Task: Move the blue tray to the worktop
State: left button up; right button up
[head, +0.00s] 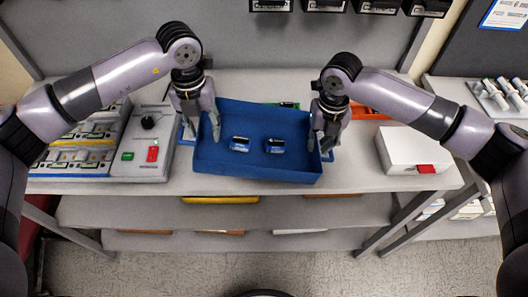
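The blue tray (258,168) is at the middle of the head view, over the grey worktop (365,182), with its front wall near the worktop's front edge. I cannot tell whether it rests on the surface or hangs just above it. Two small blue-and-white items (240,144) lie inside. My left gripper (202,136) is at the tray's left side handle, its fingers apart, one outside and one inside the wall. My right gripper (325,146) is at the right side handle (327,157); its fingers partly hide the handle and their grip is unclear.
A grey control unit (145,145) with green and red buttons stands left of the tray. A white box (408,151) stands to the right. Green and orange items (370,112) lie behind the tray. Lower shelves (225,212) are underneath.

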jog(key=shift+d+f, duration=0.2)
jog(key=shift+d, duration=0.35)
jog(key=o, duration=0.7)
jog(key=shift+o, duration=1.3)
jog(key=shift+a+r, duration=0.1)
jog(key=shift+a, duration=0.1)
jog(key=shift+a, duration=0.1)
notch_tip(320, 180, up, 12)
jog(key=shift+a, duration=0.15)
jog(key=shift+s, duration=0.1)
